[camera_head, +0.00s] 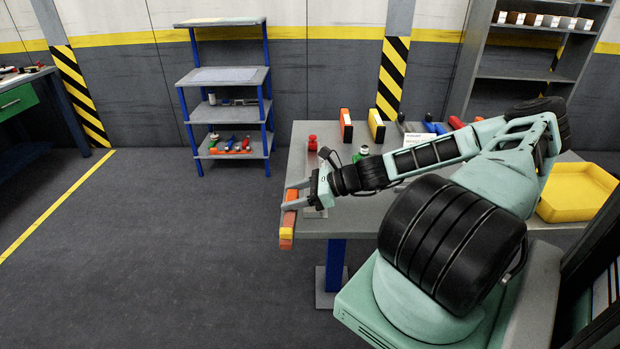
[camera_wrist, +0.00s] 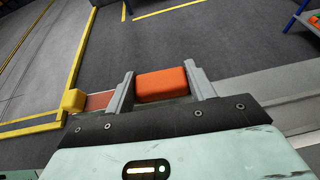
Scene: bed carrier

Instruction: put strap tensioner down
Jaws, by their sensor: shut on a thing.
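The strap tensioner (camera_head: 286,233) is a long orange piece with a yellow section near one end. My gripper (camera_head: 291,194) is shut on it at the left edge of the grey worktable (camera_head: 340,222). In the wrist view, its orange body (camera_wrist: 162,84) sits between the two fingers of my gripper (camera_wrist: 165,88). A reddish part and a yellow block (camera_wrist: 73,100) extend out to the left of the fingers. Floor shows beyond it there. I cannot tell whether it touches the table.
Red (camera_head: 312,143) and green (camera_head: 361,153) topped items stand on the table near my wrist. A yellow tray (camera_head: 577,192) lies at the right. A blue-post shelf (camera_head: 228,78) stands behind. The left floor is clear.

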